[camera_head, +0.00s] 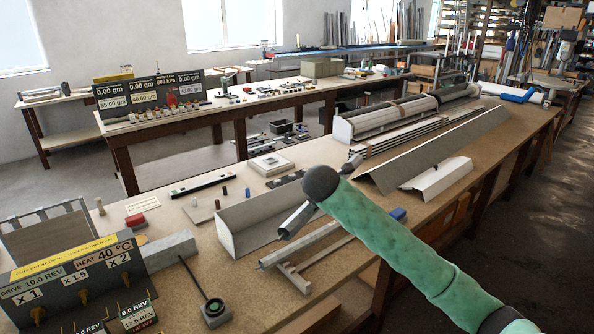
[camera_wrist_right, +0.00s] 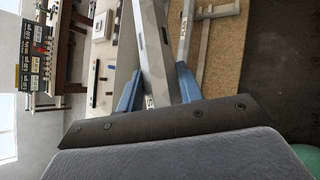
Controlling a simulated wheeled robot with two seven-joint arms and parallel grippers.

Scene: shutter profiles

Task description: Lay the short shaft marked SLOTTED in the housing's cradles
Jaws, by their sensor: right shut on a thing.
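My right gripper (camera_wrist_right: 160,75) is shut on a grey faceted shaft (camera_wrist_right: 155,45), with a blue finger on each side. Small dark lettering shows on the shaft near the fingers, too small to read. In the head view the shaft (camera_head: 298,220) sticks out below my dark wrist end, tilted, above the open pale trough-like housing (camera_head: 240,232). The wrist hides the fingers there. I cannot tell whether the shaft touches the housing; its cradles are not clearly seen. My left gripper is not in view.
A grey stand with a long bar (camera_head: 300,245) is in front of the housing. Long pale profiles (camera_head: 435,150) lie to the right. Some bare bench shows near the front.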

